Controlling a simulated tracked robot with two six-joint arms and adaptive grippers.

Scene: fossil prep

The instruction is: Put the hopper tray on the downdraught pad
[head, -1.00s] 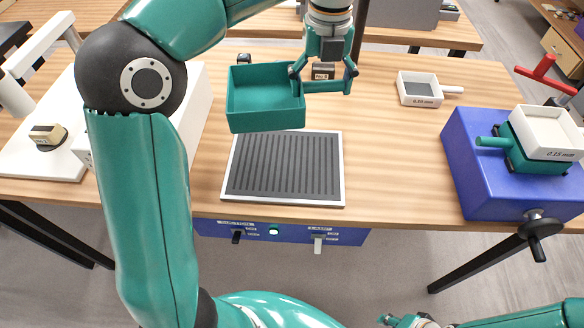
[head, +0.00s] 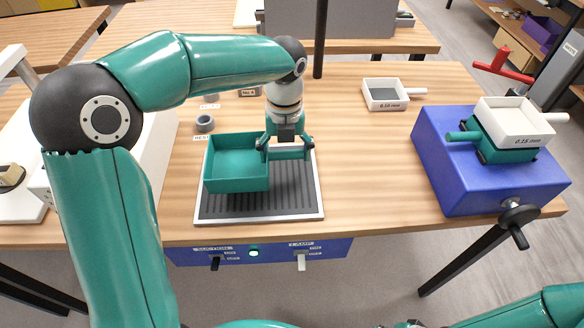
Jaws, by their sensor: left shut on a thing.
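The hopper tray (head: 236,178) is a teal open box with a handle on its right side. It is over the left and middle part of the downdraught pad (head: 270,205), a dark ribbed plate with a pale frame. The tray looks level and appears empty. I cannot tell whether its underside touches the pad or is slightly above it. My left gripper (head: 285,153) points down and is shut on the tray's handle, above the pad's right half. Only a sliver at the bottom edge may be my right gripper; its jaws cannot be made out.
A blue box (head: 440,165) at the right carries a teal tray and a white 0.15 mm sieve (head: 515,117). A smaller 0.10 mm sieve (head: 385,95) lies behind. A small grey ring (head: 205,123) is behind the tray. Switches (head: 255,250) line the front edge.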

